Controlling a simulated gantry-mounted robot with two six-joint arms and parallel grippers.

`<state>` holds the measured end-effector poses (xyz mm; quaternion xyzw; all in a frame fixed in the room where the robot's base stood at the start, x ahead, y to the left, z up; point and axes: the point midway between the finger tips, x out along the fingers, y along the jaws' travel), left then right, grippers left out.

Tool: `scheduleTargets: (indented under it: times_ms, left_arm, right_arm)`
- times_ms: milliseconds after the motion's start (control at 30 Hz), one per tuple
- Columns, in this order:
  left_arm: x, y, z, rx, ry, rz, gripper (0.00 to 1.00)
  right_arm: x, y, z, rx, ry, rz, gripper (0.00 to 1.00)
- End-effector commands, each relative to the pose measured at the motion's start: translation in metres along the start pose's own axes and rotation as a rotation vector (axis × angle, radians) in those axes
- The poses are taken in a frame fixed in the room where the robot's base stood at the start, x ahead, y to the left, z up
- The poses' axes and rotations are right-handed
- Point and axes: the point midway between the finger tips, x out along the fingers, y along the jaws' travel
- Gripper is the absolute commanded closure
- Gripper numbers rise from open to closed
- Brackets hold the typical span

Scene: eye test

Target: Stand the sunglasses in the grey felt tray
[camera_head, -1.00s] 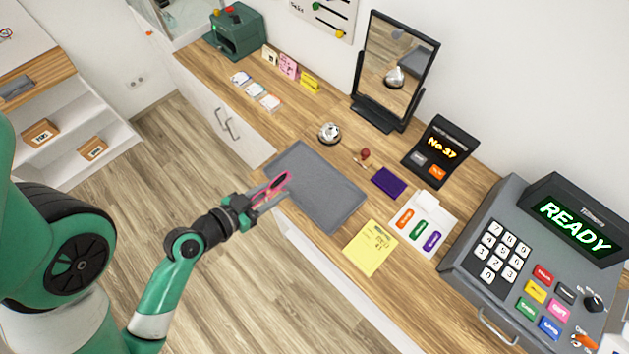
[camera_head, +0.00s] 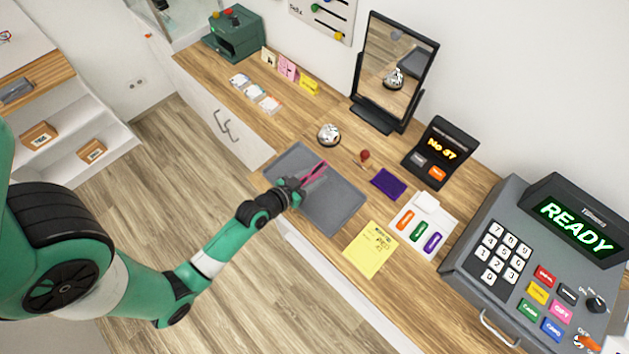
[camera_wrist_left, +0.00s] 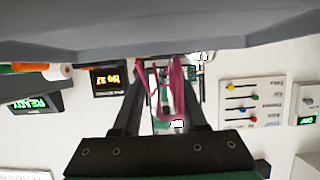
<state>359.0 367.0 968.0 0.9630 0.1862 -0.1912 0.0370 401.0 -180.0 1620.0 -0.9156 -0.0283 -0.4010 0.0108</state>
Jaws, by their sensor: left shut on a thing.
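The pink-framed sunglasses (camera_head: 316,170) are held over the grey felt tray (camera_head: 338,206), which lies on the wooden counter. My left gripper (camera_head: 304,181) is shut on them, reaching in over the tray's left part. In the left wrist view the pink sunglasses (camera_wrist_left: 177,90) show between the fingers of my left gripper (camera_wrist_left: 160,75), and a grey surface spans the top. I cannot tell whether the sunglasses touch the tray. Part of them is hidden by the fingers. My right gripper is not in view.
A silver bell (camera_head: 329,134) and a red-topped stamp (camera_head: 365,156) stand behind the tray. A purple pad (camera_head: 388,184), a yellow note (camera_head: 370,250) and a white card holder (camera_head: 424,226) lie to its right. A mirror (camera_head: 393,70) and cash register (camera_head: 540,265) stand farther off.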

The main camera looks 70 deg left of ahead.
Motion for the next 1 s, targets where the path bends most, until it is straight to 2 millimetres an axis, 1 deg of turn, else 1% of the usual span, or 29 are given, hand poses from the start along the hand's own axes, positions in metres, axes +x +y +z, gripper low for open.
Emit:
scheduleTargets:
  times_ms: [33, 100, 167, 433, 533, 567, 700, 733, 1000]
  left_arm:
    - [0.007, 0.0, 0.009, 0.0, -0.002, 0.001, 1.0]
    - [0.011, 0.0, 0.022, -0.001, -0.003, 0.001, 1.0]
    - [0.014, 0.0, 0.029, 0.0, -0.002, 0.0, 1.0]
    - [0.014, 0.0, 0.029, 0.0, 0.0, 0.0, 1.0]
    - [0.015, 0.0, 0.033, 0.0, 0.0, 0.0, 1.0]
    - [0.015, 0.0, 0.033, 0.0, 0.0, 0.0, 0.57]
    - [0.015, 0.0, 0.032, 0.0, 0.0, 0.0, 0.31]
    - [0.015, 0.0, 0.032, 0.0, -0.001, 0.0, 0.28]
    - [0.014, 0.0, 0.03, 0.0, 0.0, 0.0, 0.28]
  right_arm:
    - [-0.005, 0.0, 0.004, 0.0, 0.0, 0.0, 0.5]
    - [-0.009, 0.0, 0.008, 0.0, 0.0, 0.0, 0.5]
    - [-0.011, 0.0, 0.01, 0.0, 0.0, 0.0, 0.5]
    - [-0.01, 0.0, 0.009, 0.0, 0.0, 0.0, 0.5]
    - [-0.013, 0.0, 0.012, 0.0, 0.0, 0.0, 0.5]
    - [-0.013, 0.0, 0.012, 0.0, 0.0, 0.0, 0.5]
    - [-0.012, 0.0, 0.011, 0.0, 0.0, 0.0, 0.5]
    - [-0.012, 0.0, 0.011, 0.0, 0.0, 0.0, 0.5]
    - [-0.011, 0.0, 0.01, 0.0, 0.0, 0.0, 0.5]
